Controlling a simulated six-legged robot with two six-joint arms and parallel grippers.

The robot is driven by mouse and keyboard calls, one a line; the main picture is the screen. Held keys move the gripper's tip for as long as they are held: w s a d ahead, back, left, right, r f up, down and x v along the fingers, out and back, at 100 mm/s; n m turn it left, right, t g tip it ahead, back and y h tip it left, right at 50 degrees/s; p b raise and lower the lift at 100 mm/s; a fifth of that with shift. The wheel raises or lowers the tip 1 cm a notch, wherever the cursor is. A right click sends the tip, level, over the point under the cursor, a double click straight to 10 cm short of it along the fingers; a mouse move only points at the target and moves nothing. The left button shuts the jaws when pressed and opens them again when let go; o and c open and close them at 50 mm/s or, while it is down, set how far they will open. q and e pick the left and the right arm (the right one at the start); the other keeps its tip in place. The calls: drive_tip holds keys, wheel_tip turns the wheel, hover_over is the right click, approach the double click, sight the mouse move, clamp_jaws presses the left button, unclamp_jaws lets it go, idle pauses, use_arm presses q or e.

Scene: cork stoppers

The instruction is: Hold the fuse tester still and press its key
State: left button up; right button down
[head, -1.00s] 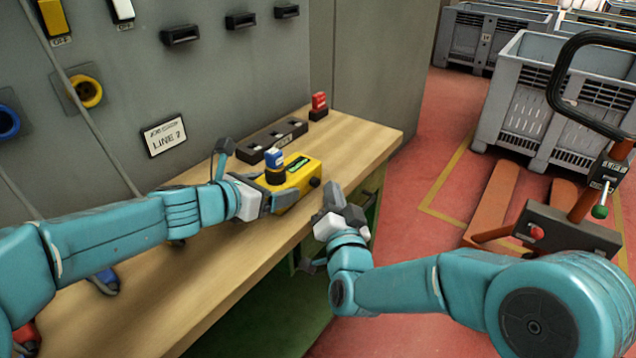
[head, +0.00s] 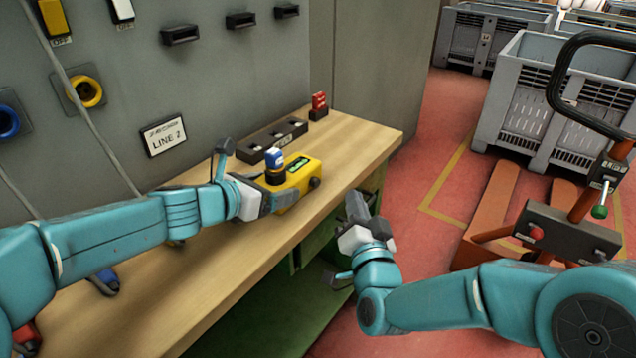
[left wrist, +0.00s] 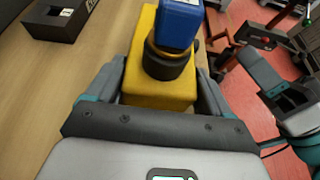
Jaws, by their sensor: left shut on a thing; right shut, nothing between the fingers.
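The yellow fuse tester (head: 298,177) lies on the wooden bench in the head view, with a green display on top. A blue fuse (head: 273,157) stands upright in its dark round socket. A dark round knob, possibly the key (head: 315,183), sticks out of its right end. My left gripper (head: 272,192) is shut on the tester, one finger on each side. The left wrist view shows the yellow body (left wrist: 160,93) between the fingers and the blue fuse (left wrist: 179,25) above. My right gripper (head: 356,205) is shut and empty, apart from the tester, right of the bench edge.
A dark block with sockets (head: 272,141) lies behind the tester on the bench (head: 215,270). A red fuse (head: 319,102) stands at the bench's far end. A grey wall panel (head: 230,75) rises behind. A pallet truck (head: 560,235) and grey crates (head: 540,95) stand right.

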use_arm(q)
drive_tip(key=o, duration=1.2)
